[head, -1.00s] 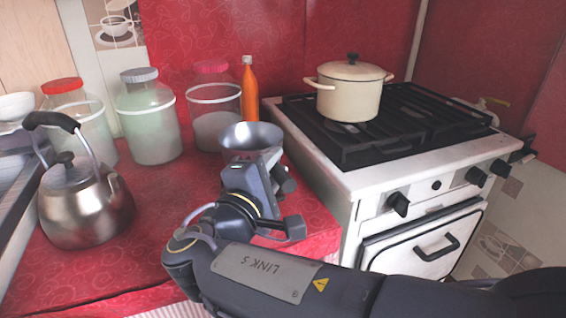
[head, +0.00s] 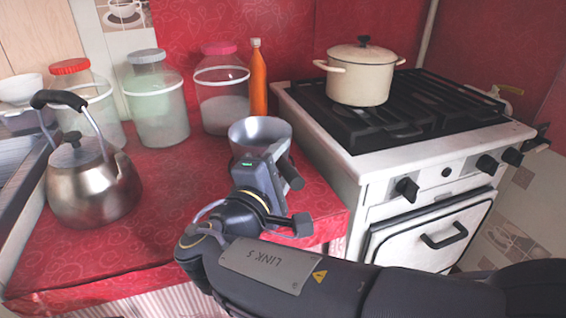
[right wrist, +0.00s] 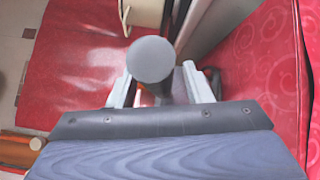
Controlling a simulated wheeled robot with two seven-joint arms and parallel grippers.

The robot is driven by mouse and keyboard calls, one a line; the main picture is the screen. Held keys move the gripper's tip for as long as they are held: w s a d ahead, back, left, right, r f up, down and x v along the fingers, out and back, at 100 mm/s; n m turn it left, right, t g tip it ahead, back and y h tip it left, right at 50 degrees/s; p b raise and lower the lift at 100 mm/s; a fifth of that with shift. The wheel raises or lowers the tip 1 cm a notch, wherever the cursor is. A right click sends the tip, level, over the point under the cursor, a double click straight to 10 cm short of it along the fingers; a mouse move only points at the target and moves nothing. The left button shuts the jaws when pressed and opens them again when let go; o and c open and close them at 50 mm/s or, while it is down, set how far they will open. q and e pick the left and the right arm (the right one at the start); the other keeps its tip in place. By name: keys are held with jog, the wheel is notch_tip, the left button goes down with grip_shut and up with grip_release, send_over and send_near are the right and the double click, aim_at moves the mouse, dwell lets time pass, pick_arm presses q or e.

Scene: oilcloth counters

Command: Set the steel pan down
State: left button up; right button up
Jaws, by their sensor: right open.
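The steel pan (head: 243,139) is a grey, round, open vessel near the right front of the red counter (head: 150,235). It looks upright. My right gripper (head: 271,163) is at its near side and hides its lower part, so contact with the counter cannot be made out. In the right wrist view, a round grey end (right wrist: 152,60), seemingly the pan's handle, sits between the fingers of my right gripper (right wrist: 157,82). The jaws are open around it. My left gripper is out of sight.
A steel kettle (head: 95,190) stands at the left. Lidded jars (head: 158,110) and an orange bottle (head: 258,80) line the back. The stove (head: 335,135) with a cream pot (head: 358,82) borders the counter's right. The counter between kettle and pan is clear.

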jog(key=shift+r, duration=0.2)
jog(key=p+v, duration=0.2)
jog(key=v, duration=1)
jog(key=shift+p, duration=0.35)
jog(key=shift+f, duration=0.1)
